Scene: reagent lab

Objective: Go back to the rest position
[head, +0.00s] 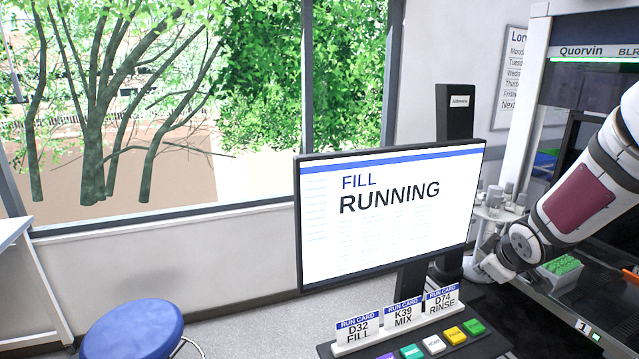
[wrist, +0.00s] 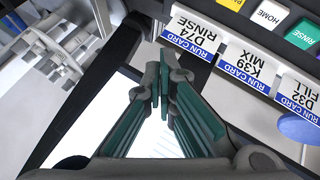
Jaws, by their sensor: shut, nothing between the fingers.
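My gripper (wrist: 160,78) is shut and empty in the wrist view, its two green-padded fingers meeting at the tips. It is in front of the monitor, whose bright screen shows behind the fingers. In the head view my arm comes in from the right, its wrist beside the monitor's right edge; the fingertips are not clear there. The monitor (head: 390,215) reads "FILL RUNNING".
A card rack (head: 398,330) holds run cards D32 FILL, K39 MIX and D74 RINSE, behind coloured keys (head: 433,345). A rack of green-topped items (head: 563,266) stands in the cabinet at right. A blue stool (head: 132,328) stands lower left.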

